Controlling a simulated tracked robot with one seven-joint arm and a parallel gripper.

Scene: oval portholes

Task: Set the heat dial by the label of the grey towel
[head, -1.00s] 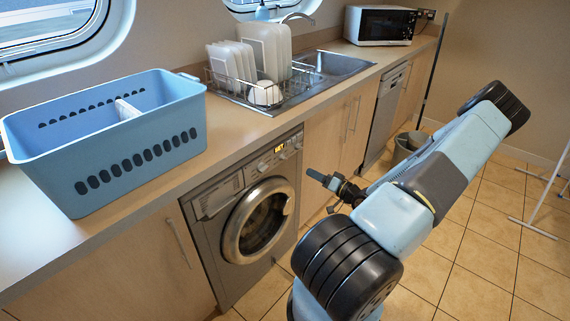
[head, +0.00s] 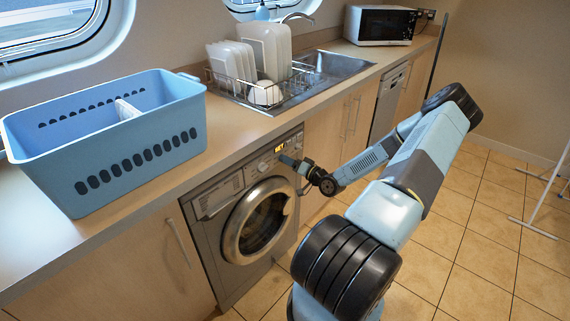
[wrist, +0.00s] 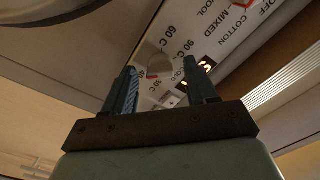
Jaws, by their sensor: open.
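The heat dial (wrist: 160,66) is a round pale knob with a red mark, ringed by temperature figures such as 60 C; several figures are upside down or partly hidden. It is on the front panel of the grey washing machine (head: 207,250). My gripper (wrist: 159,64) is open, its two dark fingers on either side of the dial in the wrist view; I cannot tell if they touch it. In the head view my gripper (head: 293,164) is at the panel's right end and hides the dial. No grey towel or its label is visible.
A second dial's labels, OFF, COTTON and MIXED, show at the wrist view's top. A lit display (head: 279,147) is beside my gripper. A blue basket (head: 130,165) with a white piece inside and a dish rack (head: 230,88) stand on the counter (head: 50,235).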

